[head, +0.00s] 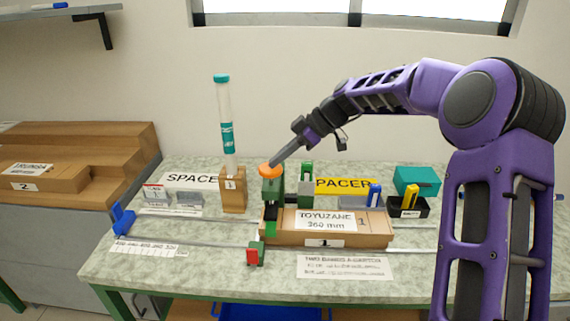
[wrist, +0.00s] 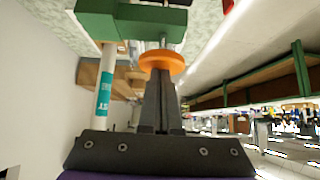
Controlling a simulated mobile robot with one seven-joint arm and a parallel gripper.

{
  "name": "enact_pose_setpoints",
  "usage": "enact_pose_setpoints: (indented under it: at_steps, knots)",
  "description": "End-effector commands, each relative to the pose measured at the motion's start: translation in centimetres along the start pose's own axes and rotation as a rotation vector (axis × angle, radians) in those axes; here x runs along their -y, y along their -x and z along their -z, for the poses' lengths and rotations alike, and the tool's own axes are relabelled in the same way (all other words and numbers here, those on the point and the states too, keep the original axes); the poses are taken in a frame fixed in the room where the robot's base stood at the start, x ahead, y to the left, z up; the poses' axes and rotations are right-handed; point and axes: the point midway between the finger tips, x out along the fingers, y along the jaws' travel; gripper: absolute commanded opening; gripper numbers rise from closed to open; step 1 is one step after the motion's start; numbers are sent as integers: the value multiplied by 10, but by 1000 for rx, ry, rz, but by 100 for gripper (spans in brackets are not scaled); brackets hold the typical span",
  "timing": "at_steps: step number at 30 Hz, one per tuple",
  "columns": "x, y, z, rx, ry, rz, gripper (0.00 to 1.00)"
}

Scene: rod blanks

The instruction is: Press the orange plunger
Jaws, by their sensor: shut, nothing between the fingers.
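The orange plunger (head: 270,170) is a round disc on top of a green block (head: 273,192) at the middle of the bench. It also shows in the wrist view (wrist: 161,61), just past my fingertips, with the green block (wrist: 130,22) beyond it. My gripper (head: 274,162) is shut and empty, slanting down from the upper right, with its tips at the plunger's top. In the wrist view the closed fingers (wrist: 160,80) overlap the disc's edge and appear to touch it. How far the plunger is pressed in I cannot tell.
A tall clear tube with teal cap (head: 226,120) stands in a wooden block (head: 233,190) left of the plunger. A cardboard box (head: 370,229) labelled TOYUZANE lies right of the green block. A teal box (head: 420,180) sits farther right. The bench front (head: 200,275) is mostly clear.

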Motion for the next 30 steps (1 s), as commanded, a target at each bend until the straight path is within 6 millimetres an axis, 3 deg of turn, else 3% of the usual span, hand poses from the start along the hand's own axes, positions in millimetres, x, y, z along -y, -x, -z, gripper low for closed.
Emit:
enact_pose_setpoints:
  at_steps: [1, 6, 13, 18, 30]
  knots:
    - [1, 4, 10, 0, 2, 0, 0]
    - [-1, 50, 6, 0, 0, -6, 0]
    - [-1, 89, 6, -2, 1, -5, 0]
    - [-1, 101, 6, -2, 1, -3, 0]
    - [0, 102, 6, -2, 1, -3, 0]
